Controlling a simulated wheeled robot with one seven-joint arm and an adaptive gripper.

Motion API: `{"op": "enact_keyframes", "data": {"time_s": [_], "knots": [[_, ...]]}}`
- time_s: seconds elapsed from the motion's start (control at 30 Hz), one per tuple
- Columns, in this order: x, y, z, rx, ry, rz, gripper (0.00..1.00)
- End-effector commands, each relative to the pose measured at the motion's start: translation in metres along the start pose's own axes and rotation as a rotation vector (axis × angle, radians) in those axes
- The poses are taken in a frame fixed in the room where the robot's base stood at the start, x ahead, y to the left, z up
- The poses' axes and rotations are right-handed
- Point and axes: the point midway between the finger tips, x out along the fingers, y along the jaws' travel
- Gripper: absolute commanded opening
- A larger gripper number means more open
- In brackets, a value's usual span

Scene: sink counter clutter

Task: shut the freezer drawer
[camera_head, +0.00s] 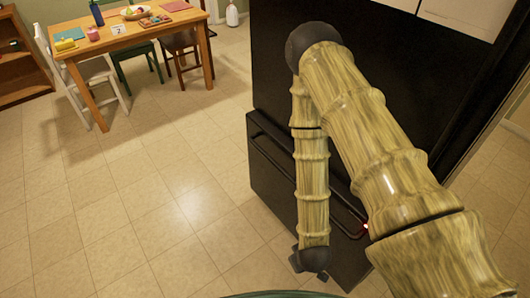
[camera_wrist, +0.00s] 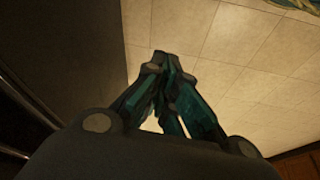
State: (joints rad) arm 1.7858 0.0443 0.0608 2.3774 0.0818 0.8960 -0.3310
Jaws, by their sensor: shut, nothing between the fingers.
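The black freezer drawer (camera_head: 268,185) is at the bottom of a tall black fridge (camera_head: 275,60) in the head view. Its front stands out from the fridge body, but my arm hides much of it and I cannot tell how far it is open. A long bar handle (camera_head: 278,150) runs along its upper front. My gripper (camera_wrist: 163,68) is shut and empty in the wrist view, above the floor, with a dark panel to its left. Contact with the drawer cannot be seen.
Tiled floor (camera_head: 140,215) is clear to the left of the drawer. A wooden table (camera_head: 128,35) with several items and chairs stands at the back left. A white jug (camera_head: 232,14) is on the floor by the far wall. A wooden shelf (camera_head: 18,60) is at far left.

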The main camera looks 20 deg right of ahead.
Motion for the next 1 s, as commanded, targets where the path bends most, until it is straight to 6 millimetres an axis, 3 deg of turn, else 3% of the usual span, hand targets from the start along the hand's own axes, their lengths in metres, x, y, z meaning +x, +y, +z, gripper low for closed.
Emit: {"op": "enact_keyframes", "data": {"time_s": [0.03,0.1,0.23,0.4,0.7,0.8,1.0], "knots": [[0.028,0.000,-0.023,-0.059,0.073,0.025,0.00],[0.046,0.002,-0.058,-0.152,0.169,0.072,0.00],[0.070,0.007,-0.122,-0.319,0.329,0.194,0.00],[0.084,0.014,-0.200,-0.516,0.491,0.407,0.00],[0.074,0.031,-0.309,-0.777,0.606,0.888,0.00],[0.064,0.035,-0.331,-0.829,0.592,1.030,0.00],[0.047,0.040,-0.355,-0.879,0.549,1.199,0.00]]}}
